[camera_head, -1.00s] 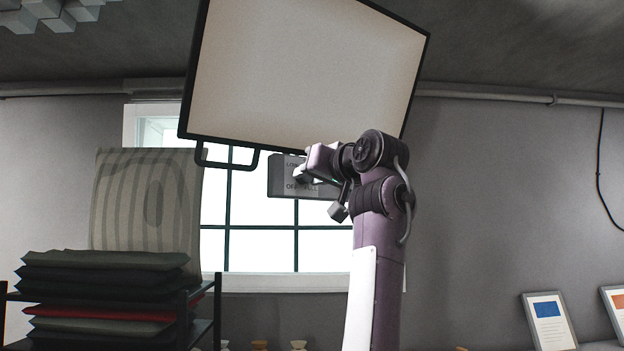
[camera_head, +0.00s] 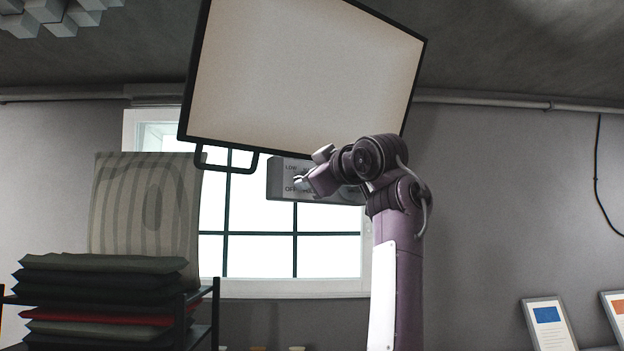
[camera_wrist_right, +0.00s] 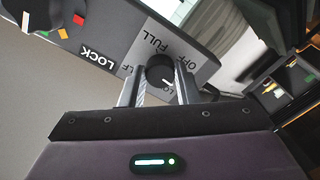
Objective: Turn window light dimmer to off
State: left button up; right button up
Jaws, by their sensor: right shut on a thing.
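The window light is a large cream panel (camera_head: 300,75) in a black frame, tilted in front of the window in the head view. Its grey control box (camera_head: 282,178) hangs below the panel, with LOW and OFF lettering partly readable. In the right wrist view the black round dimmer knob (camera_wrist_right: 159,70) sits on the grey box face (camera_wrist_right: 120,50), near the words FULL, OFF and LOCK. A short white mark shows on the knob. My right gripper (camera_wrist_right: 160,88) is shut on the knob, one finger on each side. In the head view, my right gripper (camera_head: 306,184) covers part of the box. My left gripper is out of view.
A window (camera_head: 270,255) is behind the light. A handle (camera_head: 228,168) hangs from the panel's lower edge. A stack of dark cushions (camera_head: 100,285) and a striped cushion (camera_head: 145,205) stand on a rack at left. Framed cards (camera_head: 548,322) lean at lower right.

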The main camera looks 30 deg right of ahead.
jog(key=shift+s+d+r+n+p, duration=0.15)
jog(key=shift+n+p, duration=0.15)
jog(key=shift+n, duration=1.35)
jog(key=shift+w+a+r+n+p, duration=0.1)
jog(key=shift+n+p, duration=0.2)
jog(key=shift+n, duration=1.4)
jog(key=shift+s+d+r+n+p, duration=0.15)
jog(key=shift+n+p, duration=0.15)
jog(key=shift+n, duration=1.35)
jog(key=shift+a, duration=0.1)
jog(key=o, duration=1)
jog(key=shift+w+f, duration=0.2)
jog(key=shift+w, duration=0.15)
jog(key=s+b, duration=0.5)
jog(key=s, duration=0.2)
jog(key=shift+s+a, duration=0.15)
jog(key=shift+s, duration=0.25)
